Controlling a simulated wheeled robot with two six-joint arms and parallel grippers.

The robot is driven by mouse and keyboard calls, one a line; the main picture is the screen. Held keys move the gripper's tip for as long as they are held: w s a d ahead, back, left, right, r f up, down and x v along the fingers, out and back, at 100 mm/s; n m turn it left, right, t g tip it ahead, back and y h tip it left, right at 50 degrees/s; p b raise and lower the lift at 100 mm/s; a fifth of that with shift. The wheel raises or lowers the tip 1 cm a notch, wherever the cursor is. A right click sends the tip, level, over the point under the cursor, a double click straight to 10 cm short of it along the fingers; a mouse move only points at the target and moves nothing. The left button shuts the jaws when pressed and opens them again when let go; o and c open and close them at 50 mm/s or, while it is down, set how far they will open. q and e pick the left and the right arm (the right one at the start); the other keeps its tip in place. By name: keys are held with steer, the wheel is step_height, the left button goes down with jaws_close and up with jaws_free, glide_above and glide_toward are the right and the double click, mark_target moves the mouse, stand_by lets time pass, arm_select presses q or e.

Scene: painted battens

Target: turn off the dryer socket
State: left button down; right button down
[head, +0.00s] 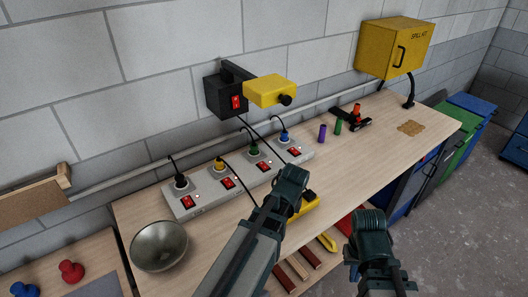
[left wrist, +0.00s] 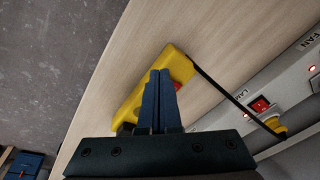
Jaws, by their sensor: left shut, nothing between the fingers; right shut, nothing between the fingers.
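A grey socket strip (head: 205,198) lies along the back of the bench, with black, yellow, green and blue plugs. Each socket has a red rocker switch, such as the leftmost switch (head: 186,202). In the left wrist view, the strip (left wrist: 222,122) shows "FAN" and a partial "LA" beside a red switch (left wrist: 260,104) near the yellow plug (left wrist: 278,128). I cannot read a dryer label. My left gripper (left wrist: 160,78) is shut and empty over a yellow device, apart from the strip. My right gripper (head: 370,220) is shut and empty at the bench's front.
The yellow device (left wrist: 178,64) lies on the bench, with a black cable. A metal bowl (head: 159,245) stands left of my left arm. A black wall box (head: 222,98) with a yellow block (head: 270,91) overhangs the strip. Purple and green cylinders stand farther right.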

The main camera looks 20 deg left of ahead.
arm_select(q)
steer(key=w+a+r+n+t+y, duration=0.2)
steer(key=w+a+r+n+y, duration=0.1)
steer(key=w, duration=0.7)
steer(key=w+a+r+n+t+y, duration=0.1)
steer(key=w+a+r+n+y, duration=0.3)
steer(key=w, duration=0.6)
steer(key=a+r+n, duration=0.1)
steer(key=a+n, duration=0.1)
steer(key=a, duration=0.1)
steer(key=shift+r+n+t, duration=0.2)
steer(key=shift+n+t, duration=0.2)
steer(key=shift+a, duration=0.1)
steer(key=b, duration=0.7)
glide_above(264, 167)
steer(key=f, duration=0.6)
steer(key=shift+d+f, duration=0.2)
steer(key=shift+f, duration=0.2)
step_height(264, 167, down, 2)
steer(key=shift+a+b, duration=0.15)
steer(key=shift+b, duration=0.75)
steer(key=shift+a+f+b, duration=0.1)
steer(key=shift+f+b, duration=0.6)
steer(key=shift+b, duration=0.05)
